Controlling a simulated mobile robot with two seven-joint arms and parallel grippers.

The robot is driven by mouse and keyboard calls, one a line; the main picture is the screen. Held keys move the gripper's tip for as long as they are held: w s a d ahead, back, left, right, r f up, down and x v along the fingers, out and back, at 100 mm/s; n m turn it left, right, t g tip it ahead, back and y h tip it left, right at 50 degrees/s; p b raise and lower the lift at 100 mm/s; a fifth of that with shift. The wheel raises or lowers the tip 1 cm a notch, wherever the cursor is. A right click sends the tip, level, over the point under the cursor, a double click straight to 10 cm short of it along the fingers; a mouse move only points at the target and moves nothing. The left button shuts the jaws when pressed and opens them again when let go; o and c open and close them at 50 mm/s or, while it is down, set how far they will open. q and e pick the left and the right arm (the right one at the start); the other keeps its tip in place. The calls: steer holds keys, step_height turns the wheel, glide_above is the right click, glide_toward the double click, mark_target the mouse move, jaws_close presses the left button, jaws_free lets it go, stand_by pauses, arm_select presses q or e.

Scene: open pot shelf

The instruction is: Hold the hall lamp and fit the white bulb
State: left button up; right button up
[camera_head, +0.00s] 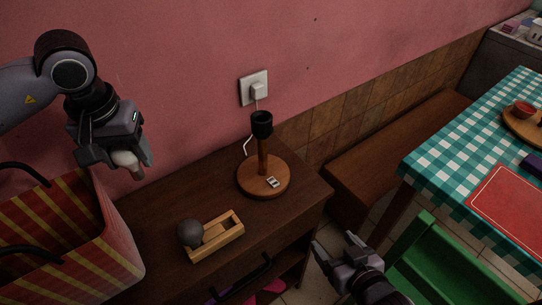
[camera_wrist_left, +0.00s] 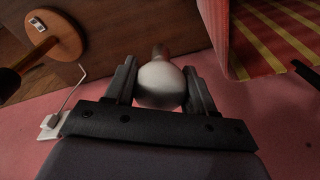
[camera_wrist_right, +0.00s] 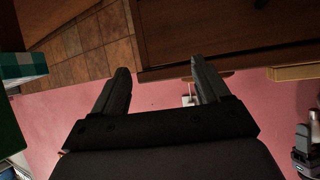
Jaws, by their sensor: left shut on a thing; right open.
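The hall lamp (camera_head: 263,160) stands upright on the dark wooden cabinet, with a round wooden base, a short post and an empty black socket on top. It also shows in the left wrist view (camera_wrist_left: 62,40). My left gripper (camera_head: 128,163) is shut on the white bulb (camera_wrist_left: 161,84), held above the cabinet's left side near the striped bag. The bulb's narrow end points away from the gripper. My right gripper (camera_head: 333,250) is open and empty, in front of the cabinet's right side, apart from the lamp. It also shows in the right wrist view (camera_wrist_right: 160,88).
A dark grey bulb (camera_head: 190,233) sits at the left end of a wooden tray (camera_head: 222,240) on the cabinet. A striped bag (camera_head: 115,255) stands at left. A wall outlet (camera_head: 254,88) has a plug and cord. A bench (camera_head: 390,140), checkered table (camera_head: 440,150) and green chair (camera_head: 440,260) are right.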

steer(key=w+a+r+t, duration=0.1)
steer(key=w+a+r, duration=0.4)
steer(key=r, duration=0.1)
steer(key=n+t+y+b, duration=0.1)
steer(key=t+y+b, duration=0.1)
steer(key=t+b, duration=0.2)
glide_toward(258, 120)
steer(key=d, duration=0.2)
arm_select(q)
steer(key=w+a+r+n+b, duration=0.1)
steer(key=w+a+r+n, duration=0.1)
steer(key=a+r, duration=0.4)
steer(key=shift+w+a+r+n, duration=0.15)
steer(key=shift+w+r+n, duration=0.15)
steer(key=shift+w+r, duration=0.35)
arm_select(e)
steer(key=x, duration=0.4)
steer(key=a+x, duration=0.1)
steer(key=x, duration=0.2)
steer(key=f+x, duration=0.1)
steer(key=x, duration=0.3)
steer(key=shift+a+f, duration=0.15)
steer(key=shift+a, duration=0.2)
jaws_close()
